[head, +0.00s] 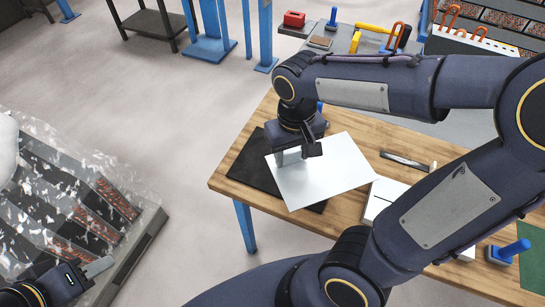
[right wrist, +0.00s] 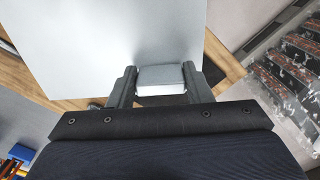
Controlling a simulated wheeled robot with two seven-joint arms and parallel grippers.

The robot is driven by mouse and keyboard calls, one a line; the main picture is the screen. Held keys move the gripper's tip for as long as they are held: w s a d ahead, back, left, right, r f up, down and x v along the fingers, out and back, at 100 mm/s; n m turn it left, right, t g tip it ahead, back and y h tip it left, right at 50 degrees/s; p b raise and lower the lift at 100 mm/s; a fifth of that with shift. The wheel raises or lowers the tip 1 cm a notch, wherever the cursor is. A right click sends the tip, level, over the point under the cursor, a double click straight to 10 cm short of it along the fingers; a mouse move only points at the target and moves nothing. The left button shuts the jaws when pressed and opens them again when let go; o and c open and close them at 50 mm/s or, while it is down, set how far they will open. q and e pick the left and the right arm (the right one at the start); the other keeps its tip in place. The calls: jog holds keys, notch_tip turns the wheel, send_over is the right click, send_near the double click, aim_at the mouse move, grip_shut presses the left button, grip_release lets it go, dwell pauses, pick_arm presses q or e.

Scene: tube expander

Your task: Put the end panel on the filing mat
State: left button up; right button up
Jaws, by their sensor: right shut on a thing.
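The end panel (head: 325,175) is a flat, pale silver sheet. My right gripper (head: 297,155) is shut on it at its left edge; the right wrist view shows a light block-like part (right wrist: 161,76) of the panel (right wrist: 115,45) between the fingers (right wrist: 160,86). The black filing mat (head: 250,170) lies on the wooden table's left end. The panel covers the mat's right part and reaches past it to the right, turned relative to it. I cannot tell whether it touches the mat. My left gripper (head: 92,270) is at the lower left, away from the table; its opening is unclear.
On the wooden table (head: 225,183), a dark flat tool (head: 404,160) and a white flat piece (head: 380,195) lie right of the panel. A blue-handled item (head: 510,250) stands at the right. A plastic-covered crate (head: 135,262) is at the left. Clear floor separates it from the table.

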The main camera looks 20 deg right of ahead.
jog(key=w+a+f, duration=0.1)
jog(key=w+f, duration=0.1)
jog(key=w, duration=0.1)
jog(key=w+f, duration=0.3)
jog(key=w, duration=0.1)
jog(key=w+a+f, duration=0.1)
jog(key=w+f, duration=0.2)
jog(key=w, duration=0.1)
jog(key=shift+a+f, duration=0.2)
jog(key=shift+a, duration=0.1)
jog(key=shift+w+a+f, duration=0.1)
jog(key=shift+w+f, duration=0.1)
jog(key=shift+f, duration=1.6)
jog(key=shift+f, duration=0.15)
jog(key=o, duration=1.2)
jog(key=shift+o, duration=0.2)
